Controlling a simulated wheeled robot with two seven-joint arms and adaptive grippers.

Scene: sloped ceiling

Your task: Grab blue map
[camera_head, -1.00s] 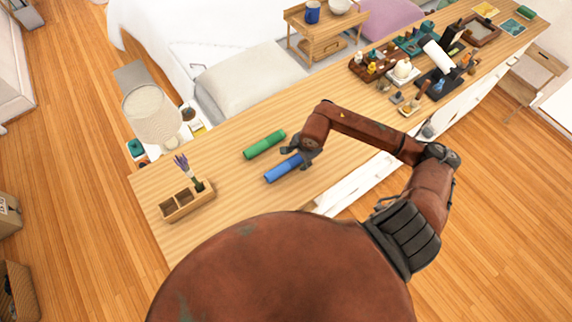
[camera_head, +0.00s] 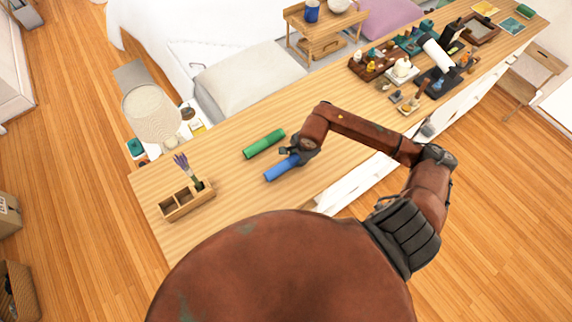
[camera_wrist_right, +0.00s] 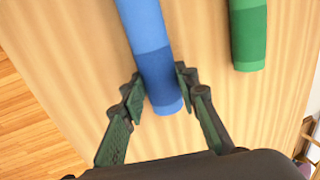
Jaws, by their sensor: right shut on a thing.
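The blue map (camera_head: 281,169) is a rolled cylinder lying on the wooden table in the head view. It also shows in the right wrist view (camera_wrist_right: 152,50), running up out of the frame, darker blue near its close end. My right gripper (camera_head: 293,155) is at the map's right end. In the right wrist view its two fingers (camera_wrist_right: 160,90) lie on either side of the map near that end, shut on it. The map appears to rest on the table. My left gripper is not in view.
A green roll (camera_head: 264,143) lies beside the blue map, also seen in the right wrist view (camera_wrist_right: 248,35). A wooden holder with a lavender sprig (camera_head: 187,203) stands to the left. Bottles and trays (camera_head: 400,70) crowd the table's far right. The table between is clear.

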